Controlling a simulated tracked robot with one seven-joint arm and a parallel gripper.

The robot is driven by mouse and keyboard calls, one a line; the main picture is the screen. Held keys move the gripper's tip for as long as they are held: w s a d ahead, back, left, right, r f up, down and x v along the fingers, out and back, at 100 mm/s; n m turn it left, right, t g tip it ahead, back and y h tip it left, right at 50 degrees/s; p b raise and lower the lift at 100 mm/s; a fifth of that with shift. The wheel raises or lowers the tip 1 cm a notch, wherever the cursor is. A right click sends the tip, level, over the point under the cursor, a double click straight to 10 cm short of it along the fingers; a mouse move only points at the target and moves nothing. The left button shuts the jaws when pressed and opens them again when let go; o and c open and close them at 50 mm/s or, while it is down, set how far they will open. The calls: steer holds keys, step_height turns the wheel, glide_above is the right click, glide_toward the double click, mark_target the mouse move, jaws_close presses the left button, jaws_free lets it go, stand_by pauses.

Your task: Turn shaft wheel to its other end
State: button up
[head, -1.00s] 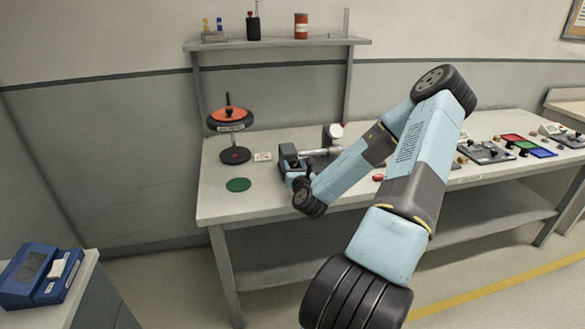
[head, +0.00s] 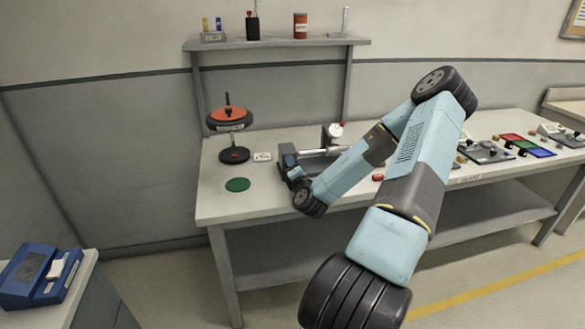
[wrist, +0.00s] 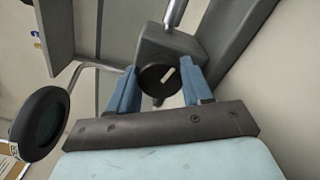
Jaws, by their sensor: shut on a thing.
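The shaft wheel (wrist: 158,80), a dark disc with a pale slot mark, sits at the end of a grey block in the wrist view. My gripper (wrist: 160,86) has its two blue fingers on either side of the wheel and is shut on it. In the head view my gripper (head: 287,157) is at the left end of the grey shaft fixture (head: 318,162), and the wheel is hidden there. A silver shaft (head: 322,151) runs to the right along the fixture, and a round dial gauge (head: 336,130) stands behind it.
A black and orange wheel on a stand (head: 229,120) is left of the fixture, with a green disc (head: 237,185) in front. A red button (head: 377,177) is right of my wrist. Switch panels (head: 485,152) lie farther right. A shelf (head: 280,42) hangs above the bench.

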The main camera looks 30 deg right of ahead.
steer(key=m, duration=0.4)
steer(key=shift+d+f+m, duration=0.1)
steer(key=shift+f+m, duration=0.05)
steer(key=shift+m, duration=0.15)
steer(key=m, duration=0.4)
steer(key=shift+f, duration=0.1)
steer(key=shift+m, duration=0.3)
steer(key=o, duration=1)
steer(key=shift+o, duration=0.2)
